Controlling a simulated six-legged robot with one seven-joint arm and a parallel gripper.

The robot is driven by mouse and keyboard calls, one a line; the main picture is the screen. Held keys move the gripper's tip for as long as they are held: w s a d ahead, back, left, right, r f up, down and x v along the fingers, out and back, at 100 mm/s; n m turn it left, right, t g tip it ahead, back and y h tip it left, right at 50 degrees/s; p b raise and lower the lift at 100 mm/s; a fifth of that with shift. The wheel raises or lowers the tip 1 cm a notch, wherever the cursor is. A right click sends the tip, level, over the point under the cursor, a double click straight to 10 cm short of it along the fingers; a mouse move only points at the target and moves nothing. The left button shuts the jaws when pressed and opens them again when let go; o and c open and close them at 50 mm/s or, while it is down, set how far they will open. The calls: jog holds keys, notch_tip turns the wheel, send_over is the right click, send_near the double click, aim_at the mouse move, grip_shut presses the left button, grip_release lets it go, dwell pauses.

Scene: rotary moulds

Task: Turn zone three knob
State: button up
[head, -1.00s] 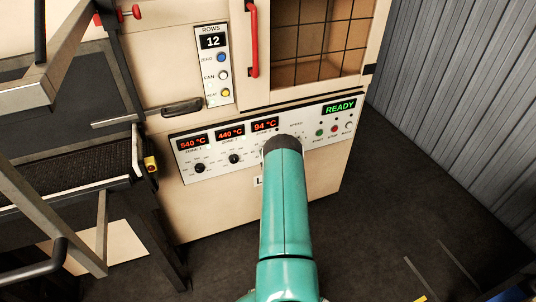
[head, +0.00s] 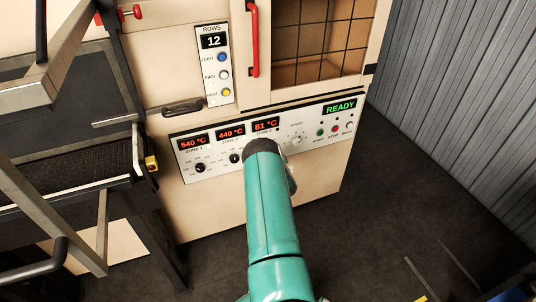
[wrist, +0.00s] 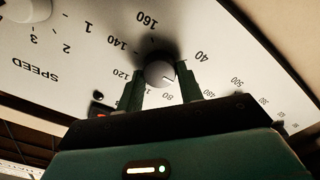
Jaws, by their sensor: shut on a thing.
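The zone three knob (wrist: 160,74) is a round grey knob on the white control panel (head: 185,172), with a printed scale around it. In the wrist view the picture is upside down, and the knob's pale pointer line lies near the 80 mark. My gripper (wrist: 160,84) is shut on the knob, one dark green finger on each side. In the head view the knob and fingers are hidden behind my teal arm. The zone three display (head: 266,124) reads 81 °C in red.
Zone one knob (head: 200,167) and zone two knob (head: 235,157) sit left of my arm. The speed knob (head: 297,140) and several buttons are to the right, under a green READY display (head: 340,108). A red door handle (head: 252,40) is above.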

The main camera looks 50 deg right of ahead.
dwell(0.4)
jog(key=o, duration=1)
jog(key=v, duration=1.4)
